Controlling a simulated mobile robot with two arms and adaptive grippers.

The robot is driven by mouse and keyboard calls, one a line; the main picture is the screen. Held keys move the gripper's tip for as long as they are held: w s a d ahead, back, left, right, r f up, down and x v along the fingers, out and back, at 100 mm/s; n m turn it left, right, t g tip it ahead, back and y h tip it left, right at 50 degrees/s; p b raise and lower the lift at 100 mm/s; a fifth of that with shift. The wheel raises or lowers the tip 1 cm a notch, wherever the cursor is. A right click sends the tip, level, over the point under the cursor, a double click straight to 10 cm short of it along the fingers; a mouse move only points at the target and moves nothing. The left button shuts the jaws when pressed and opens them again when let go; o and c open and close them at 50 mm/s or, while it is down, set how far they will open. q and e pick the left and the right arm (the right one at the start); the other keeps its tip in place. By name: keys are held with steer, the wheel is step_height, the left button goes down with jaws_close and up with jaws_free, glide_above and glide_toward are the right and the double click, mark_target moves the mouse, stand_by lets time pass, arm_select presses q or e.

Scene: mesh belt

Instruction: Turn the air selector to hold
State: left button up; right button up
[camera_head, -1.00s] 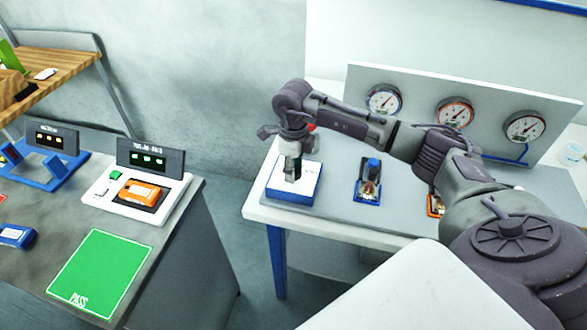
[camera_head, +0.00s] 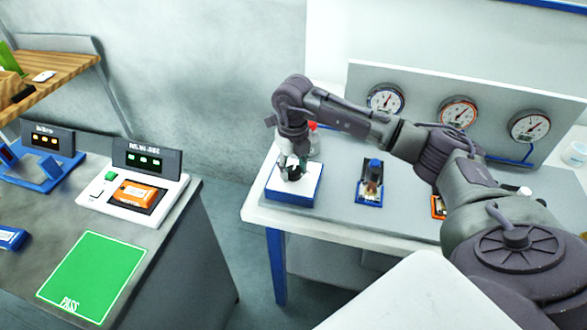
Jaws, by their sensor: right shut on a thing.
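My right gripper (camera_head: 291,173) points down over a white-topped box with blue sides (camera_head: 292,194) at the left end of the white table. It is shut on a small part on top of this box, most likely the air selector's knob. The fingers hide most of that part, so its pointing direction and any hold mark cannot be read. My left gripper is not in view.
Three round gauges (camera_head: 386,101) sit on a panel behind the table. A blue-topped fitting (camera_head: 371,182) stands right of the box, and a red-capped bottle (camera_head: 314,139) behind my gripper. A separate bench with a green PASS mat (camera_head: 92,276) is left, across a gap.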

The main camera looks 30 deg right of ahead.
mark_target(293, 170)
stand_by(0.4)
steer(key=o, duration=1.1)
steer(key=shift+o, duration=0.2)
step_height(293, 170, up, 12)
